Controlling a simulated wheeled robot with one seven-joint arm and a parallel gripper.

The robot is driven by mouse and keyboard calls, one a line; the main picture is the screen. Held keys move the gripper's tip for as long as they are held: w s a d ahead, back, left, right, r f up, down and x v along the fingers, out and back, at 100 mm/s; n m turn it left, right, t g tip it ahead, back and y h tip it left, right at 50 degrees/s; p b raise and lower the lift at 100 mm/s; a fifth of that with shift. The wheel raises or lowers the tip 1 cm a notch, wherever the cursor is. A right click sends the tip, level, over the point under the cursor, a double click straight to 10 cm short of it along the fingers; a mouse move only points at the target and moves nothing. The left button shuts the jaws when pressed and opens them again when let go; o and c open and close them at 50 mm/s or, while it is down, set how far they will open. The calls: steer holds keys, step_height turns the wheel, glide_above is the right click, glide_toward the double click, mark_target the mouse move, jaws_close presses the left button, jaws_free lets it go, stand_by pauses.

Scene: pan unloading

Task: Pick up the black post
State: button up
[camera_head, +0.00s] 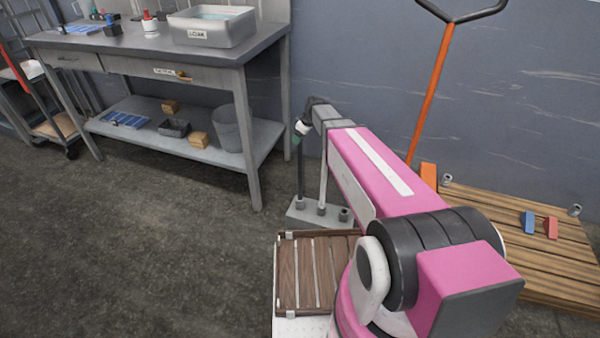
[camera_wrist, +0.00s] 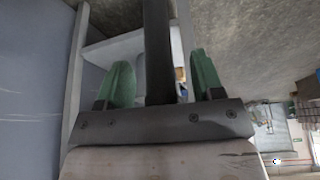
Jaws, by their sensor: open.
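The black post (camera_head: 301,172) stands upright in a grey base block (camera_head: 306,217) on the floor by the wall. In the wrist view the black post (camera_wrist: 157,45) runs up the picture between the two green fingers of my gripper (camera_wrist: 160,80). Gaps show on both sides of it, so my gripper is open around the post. In the head view my gripper (camera_head: 299,132) is at the upper part of the post, partly hidden by my wrist. The post's top is hidden there.
A lighter grey post (camera_head: 323,180) stands in the same base, close to the right. A workbench (camera_head: 140,44) with a lower shelf is to the left. A wooden slatted rack (camera_head: 290,270) lies in front. A pallet (camera_head: 500,235) and an orange-handled tool (camera_head: 432,95) are to the right.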

steer(key=shift+c, duration=0.2)
steer(key=c, duration=1)
steer(key=shift+o, duration=0.2)
steer(key=shift+r, duration=0.15)
